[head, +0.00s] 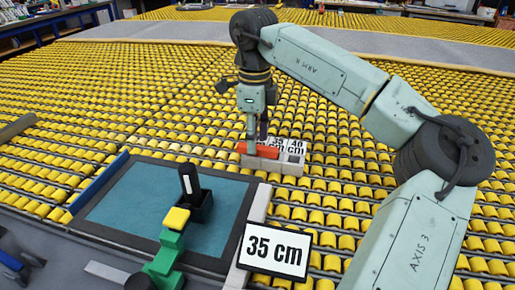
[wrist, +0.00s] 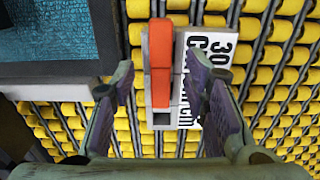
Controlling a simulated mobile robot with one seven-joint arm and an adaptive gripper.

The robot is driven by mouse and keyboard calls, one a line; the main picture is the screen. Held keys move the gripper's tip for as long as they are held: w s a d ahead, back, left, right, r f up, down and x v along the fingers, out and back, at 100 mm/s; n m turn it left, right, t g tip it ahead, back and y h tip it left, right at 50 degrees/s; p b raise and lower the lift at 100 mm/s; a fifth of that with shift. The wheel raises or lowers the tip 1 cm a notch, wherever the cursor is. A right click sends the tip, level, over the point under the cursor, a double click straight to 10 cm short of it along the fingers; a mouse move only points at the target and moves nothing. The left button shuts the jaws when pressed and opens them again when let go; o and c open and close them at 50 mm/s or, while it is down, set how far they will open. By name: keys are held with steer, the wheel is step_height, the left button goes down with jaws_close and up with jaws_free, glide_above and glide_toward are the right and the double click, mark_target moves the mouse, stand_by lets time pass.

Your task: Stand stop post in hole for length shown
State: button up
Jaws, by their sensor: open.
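The orange stop post (head: 262,151) appears to lie on its side along the grey hole block (head: 289,168). In the wrist view the post (wrist: 160,55) covers much of the block's row, and a dark square hole (wrist: 162,120) shows beyond its lower end. White labels (wrist: 205,65) run beside the row; 40 cm reads clearly in the head view, the others are partly hidden. My gripper (head: 257,140) is open above the block. In the wrist view my gripper (wrist: 158,80) has a finger on each side of the post, with gaps visible. A sign (head: 274,250) reads 35 cm.
A teal-floored tray (head: 125,205) at front left holds a black holder (head: 203,208) with an upright black piece. A green stepped piece with a yellow top (head: 177,218) stands at its front. Yellow rollers (head: 120,110) surround the block. A blue bench stands at back left.

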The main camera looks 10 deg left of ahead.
step_height(320, 180, down, 2)
jaws_close()
stand_by(0.6)
